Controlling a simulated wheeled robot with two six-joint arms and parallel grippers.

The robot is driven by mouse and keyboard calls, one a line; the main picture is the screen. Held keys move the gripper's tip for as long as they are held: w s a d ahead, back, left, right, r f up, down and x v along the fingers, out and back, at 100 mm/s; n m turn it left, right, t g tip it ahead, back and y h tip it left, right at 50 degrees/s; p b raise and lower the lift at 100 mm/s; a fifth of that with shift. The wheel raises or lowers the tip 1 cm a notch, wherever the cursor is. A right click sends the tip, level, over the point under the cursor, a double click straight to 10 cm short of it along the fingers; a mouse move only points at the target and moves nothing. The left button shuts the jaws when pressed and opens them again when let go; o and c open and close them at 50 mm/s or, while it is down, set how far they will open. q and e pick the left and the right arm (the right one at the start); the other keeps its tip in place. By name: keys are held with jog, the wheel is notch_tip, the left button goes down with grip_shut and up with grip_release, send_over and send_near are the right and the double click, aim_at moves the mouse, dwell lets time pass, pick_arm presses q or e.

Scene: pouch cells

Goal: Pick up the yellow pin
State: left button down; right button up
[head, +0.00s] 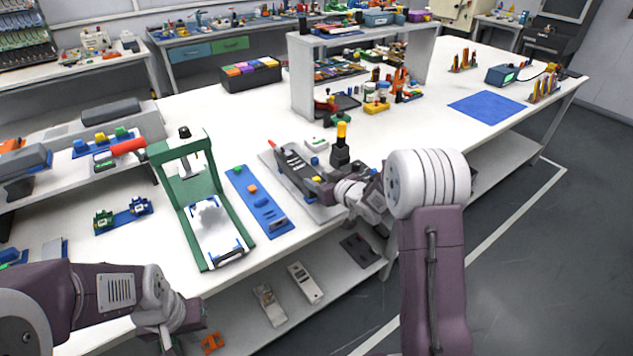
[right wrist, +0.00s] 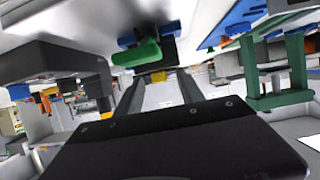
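A yellow-orange pin (head: 341,133) stands upright on a black post at the back of the grey fixture. A small yellow piece (head: 315,161) also shows on the fixture, and I cannot tell for sure which one is the task's pin. My right gripper (head: 300,168) reaches left, low over the fixture, in front of the black post. In the right wrist view its two dark fingers (right wrist: 160,90) are apart, with a small yellow patch (right wrist: 158,77) beyond the gap. My left gripper (head: 195,322) hangs at the table's front edge; its fingers are not clear.
The grey fixture plate (head: 322,212) lies near the table's front edge. A blue strip (head: 262,208) and a green press frame (head: 163,153) stand left of it. A white shelf (head: 302,75) rises behind. A blue mat (head: 487,107) lies far right, with bare table before it.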

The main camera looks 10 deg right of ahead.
grip_shut()
notch_tip(320, 180, up, 10)
jog(key=p, duration=0.3)
jog(key=shift+p, duration=0.4)
